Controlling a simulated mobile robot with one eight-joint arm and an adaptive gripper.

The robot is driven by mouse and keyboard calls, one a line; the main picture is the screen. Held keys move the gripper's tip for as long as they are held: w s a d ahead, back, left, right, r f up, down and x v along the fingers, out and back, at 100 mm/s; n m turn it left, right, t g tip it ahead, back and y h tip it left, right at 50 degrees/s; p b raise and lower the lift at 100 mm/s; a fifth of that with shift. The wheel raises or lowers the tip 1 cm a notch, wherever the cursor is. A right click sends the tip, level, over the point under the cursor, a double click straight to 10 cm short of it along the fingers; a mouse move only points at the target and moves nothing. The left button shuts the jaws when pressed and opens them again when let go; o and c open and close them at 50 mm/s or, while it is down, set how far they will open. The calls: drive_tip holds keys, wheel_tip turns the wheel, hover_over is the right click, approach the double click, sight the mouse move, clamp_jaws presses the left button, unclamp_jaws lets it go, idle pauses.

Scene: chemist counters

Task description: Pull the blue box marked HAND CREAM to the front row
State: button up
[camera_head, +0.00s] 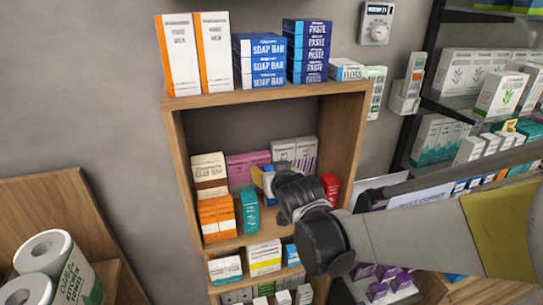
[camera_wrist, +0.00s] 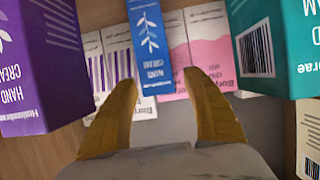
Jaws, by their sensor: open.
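The blue box marked HAND CREAM (camera_wrist: 148,45) has a white leaf print and stands upside down in the wrist view. Its near end lies between the tips of my open gripper (camera_wrist: 158,80). The left finger is close beside the box, and a wider gap shows on the right; I cannot tell whether either touches. In the head view my gripper (camera_head: 285,190) reaches into the middle shelf. Only a small blue part of the box (camera_head: 268,183) shows there beside a yellow finger; the rest is hidden.
A purple HAND CREAM box (camera_wrist: 40,65) and a teal box (camera_wrist: 275,45) flank the gripper closely. Pink boxes (camera_wrist: 208,45) and white-and-purple boxes (camera_wrist: 115,60) stand behind. Orange boxes (camera_head: 217,218) and a red box (camera_head: 330,187) share the wooden shelf (camera_head: 350,130).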

drive_tip(key=shift+w, duration=0.1)
clamp_jaws()
drive_tip(key=shift+f, duration=0.1)
idle(0.3)
